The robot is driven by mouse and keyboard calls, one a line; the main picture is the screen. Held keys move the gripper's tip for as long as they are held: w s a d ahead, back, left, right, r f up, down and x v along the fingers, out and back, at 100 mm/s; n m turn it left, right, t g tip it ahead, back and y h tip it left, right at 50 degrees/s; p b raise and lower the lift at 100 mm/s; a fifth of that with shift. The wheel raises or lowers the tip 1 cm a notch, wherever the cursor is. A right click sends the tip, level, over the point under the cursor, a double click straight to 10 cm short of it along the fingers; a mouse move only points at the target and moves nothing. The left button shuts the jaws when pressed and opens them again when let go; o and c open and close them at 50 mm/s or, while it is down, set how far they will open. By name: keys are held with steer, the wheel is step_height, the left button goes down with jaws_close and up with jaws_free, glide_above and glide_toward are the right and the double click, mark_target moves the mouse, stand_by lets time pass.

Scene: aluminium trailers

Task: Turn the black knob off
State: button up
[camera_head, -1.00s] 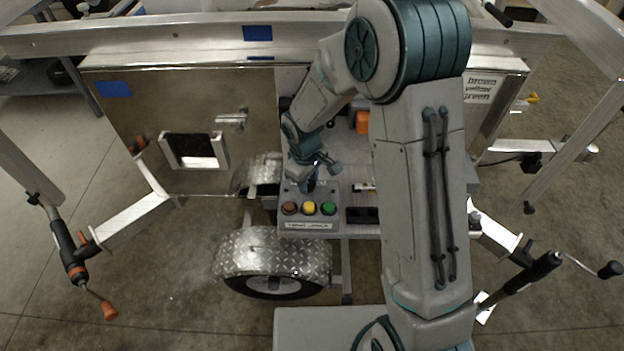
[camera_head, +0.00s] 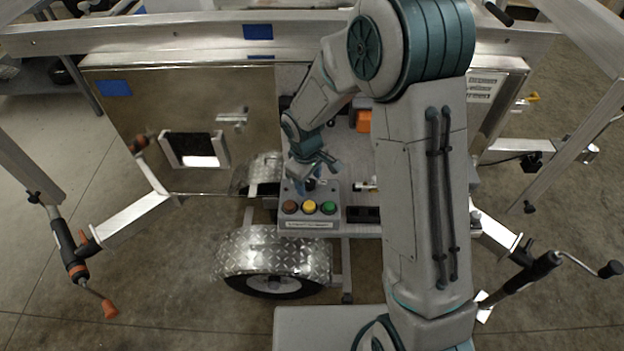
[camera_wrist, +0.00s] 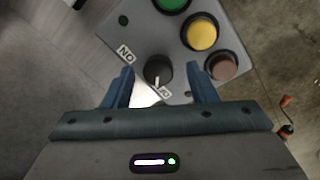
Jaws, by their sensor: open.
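The black knob (camera_wrist: 158,70) sits on the grey control box (camera_wrist: 139,33), with a white mark on it and small labels beside it in the wrist view. The label (camera_wrist: 125,53) at its left appears to read "NO" upside down; the other label is partly hidden. My gripper (camera_wrist: 162,80) is open, with one blue finger on each side of the knob in the picture. I cannot tell whether the fingers touch it. In the head view my gripper (camera_head: 309,186) is at the back of the control box (camera_head: 331,192) and the knob shows only as a small dark spot.
Brown (camera_head: 290,207), yellow (camera_head: 309,207) and green (camera_head: 328,208) buttons line the front of the box. A black block (camera_head: 363,215) sits to the right. An orange object (camera_head: 363,121) stands behind. A diamond-plate fender (camera_head: 270,250) lies below.

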mark_target(307, 187)
step_height(307, 187, up, 13)
steer(key=shift+s+a+r, duration=0.2)
steer(key=shift+s+a, duration=0.1)
steer(key=shift+s, duration=0.15)
stand_by(0.4)
steer(key=s+d+r+m+t, duration=0.1)
steer(key=s+d+r+m, duration=0.2)
steer(key=s+d+m, duration=0.2)
steer(key=s+d+r+m+t, duration=0.1)
steer(key=s+d+r+m, duration=0.3)
steer(key=s+d, duration=0.6)
steer(key=s+m, duration=0.1)
steer(key=s, duration=0.1)
steer(key=shift+s+d+r+m+y+p, duration=0.3)
steer(key=shift+s+m+p, duration=0.05)
steer(key=shift+m+p, duration=0.05)
